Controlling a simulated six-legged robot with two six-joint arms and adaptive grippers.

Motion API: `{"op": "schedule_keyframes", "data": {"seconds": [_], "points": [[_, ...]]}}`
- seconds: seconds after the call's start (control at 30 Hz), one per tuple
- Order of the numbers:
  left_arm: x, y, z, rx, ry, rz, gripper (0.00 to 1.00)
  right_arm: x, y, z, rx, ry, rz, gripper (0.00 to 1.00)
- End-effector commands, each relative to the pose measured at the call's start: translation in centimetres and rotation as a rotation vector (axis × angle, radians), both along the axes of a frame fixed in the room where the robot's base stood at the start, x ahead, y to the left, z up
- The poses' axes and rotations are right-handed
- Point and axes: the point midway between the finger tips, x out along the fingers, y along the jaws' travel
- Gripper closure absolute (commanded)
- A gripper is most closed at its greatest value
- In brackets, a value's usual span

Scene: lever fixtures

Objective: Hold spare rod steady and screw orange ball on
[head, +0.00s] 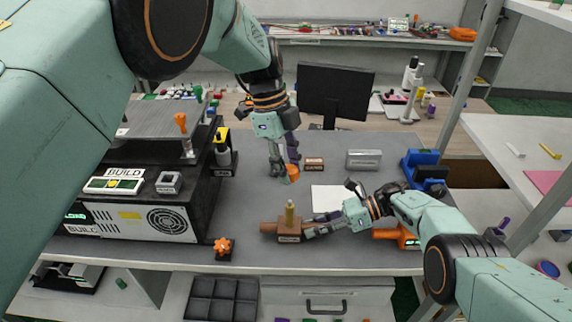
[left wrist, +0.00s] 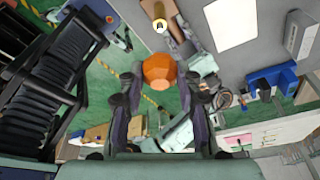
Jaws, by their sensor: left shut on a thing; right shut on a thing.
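The orange ball (head: 292,172) is between the fingertips of my left gripper (head: 284,168), held in the air above the grey table. The ball is faceted in the left wrist view (left wrist: 160,71), between the two dark fingers of my left gripper (left wrist: 160,95). The spare rod (head: 290,214) is brass-coloured and stands upright in a brown labelled block (head: 289,238). It also shows in the left wrist view (left wrist: 159,16), beyond the ball and apart from it. My right gripper (head: 312,225) is shut at the block's right side; its exact contact is partly hidden.
A black-and-white machine (head: 145,220) with an orange-topped lever (head: 181,122) stands at left. A grey metal box (head: 364,159) and a blue fixture (head: 425,170) stand at right. White paper (head: 330,195) lies behind the right gripper.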

Motion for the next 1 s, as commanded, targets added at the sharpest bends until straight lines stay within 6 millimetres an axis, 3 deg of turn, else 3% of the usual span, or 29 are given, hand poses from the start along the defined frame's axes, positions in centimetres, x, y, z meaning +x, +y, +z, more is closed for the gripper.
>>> {"op": "schedule_keyframes", "data": {"seconds": [0.17,0.7,1.0], "points": [[0.0,0.0,-0.3,-0.001,0.001,0.002,0.85,0.0,0.0,0.0,0.0,0.0,0.001,1.0],[0.0,0.0,-4.5,-0.002,0.001,0.003,0.85,0.0,0.0,0.0,0.0,0.0,0.001,1.0],[0.1,0.0,-5.7,-0.001,0.0,0.003,0.85,0.0,0.0,0.0,0.0,0.0,0.001,1.0]]}}
